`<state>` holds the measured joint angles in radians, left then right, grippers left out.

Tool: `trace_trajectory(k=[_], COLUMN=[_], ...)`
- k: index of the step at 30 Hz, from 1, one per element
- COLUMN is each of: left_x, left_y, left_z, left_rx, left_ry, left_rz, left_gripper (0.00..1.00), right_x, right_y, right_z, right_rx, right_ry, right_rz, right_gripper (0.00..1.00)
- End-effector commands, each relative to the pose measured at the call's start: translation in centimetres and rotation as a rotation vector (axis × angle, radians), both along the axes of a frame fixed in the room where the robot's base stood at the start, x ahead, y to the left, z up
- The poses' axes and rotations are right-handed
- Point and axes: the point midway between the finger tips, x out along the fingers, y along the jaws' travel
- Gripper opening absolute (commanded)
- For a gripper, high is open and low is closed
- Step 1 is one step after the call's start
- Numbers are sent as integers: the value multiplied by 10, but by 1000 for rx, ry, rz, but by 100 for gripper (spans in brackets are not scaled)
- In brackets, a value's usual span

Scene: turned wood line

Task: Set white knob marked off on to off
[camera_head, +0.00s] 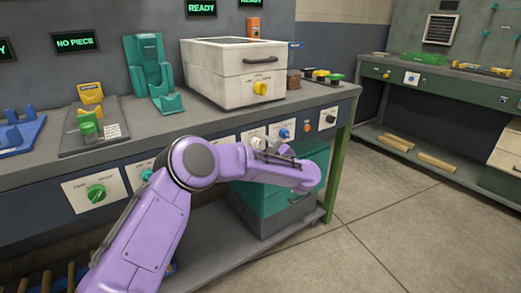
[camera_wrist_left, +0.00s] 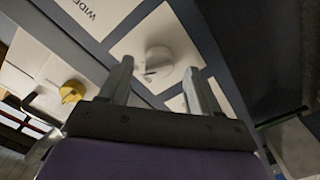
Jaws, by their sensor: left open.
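The white knob (camera_wrist_left: 158,61) sits on a white plate (camera_wrist_left: 180,42) in the left wrist view, with small marks by it that I cannot read. In the head view the white knob (camera_head: 257,139) shows on the front panel of the bench, partly hidden by my gripper. My left gripper (camera_head: 270,147) is in front of that panel. In the left wrist view my left gripper (camera_wrist_left: 157,76) is open, and the knob appears between and just beyond the fingertips. I cannot tell if they touch it. My right gripper is not in view.
A blue knob (camera_head: 284,133) is right of the white one, and a green knob (camera_head: 96,193) is far left on the panel. A white box with a yellow knob (camera_head: 260,88) stands on the bench (camera_head: 180,119). A teal cabinet (camera_head: 280,208) is below.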

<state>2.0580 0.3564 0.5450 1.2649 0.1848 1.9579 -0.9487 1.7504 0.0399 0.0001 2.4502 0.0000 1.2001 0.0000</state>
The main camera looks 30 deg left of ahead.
Motion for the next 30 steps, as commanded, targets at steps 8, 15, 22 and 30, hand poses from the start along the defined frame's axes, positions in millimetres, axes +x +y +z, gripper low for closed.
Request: trace_trajectory(k=[8, 15, 22, 30], left_x=[7, 7, 7, 7], left_y=[15, 15, 15, 15], left_z=[0, 0, 0, 0], left_rx=[1, 2, 0, -27], left_ry=[1, 0, -2, -69], left_rz=[-2, -3, -3, -3], left_gripper=[63, 30, 7, 7], right_x=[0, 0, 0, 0], right_y=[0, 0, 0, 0], right_z=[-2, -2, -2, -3], right_rx=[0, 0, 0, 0], right_ry=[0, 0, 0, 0], right_rz=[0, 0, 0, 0], right_gripper=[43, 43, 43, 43])
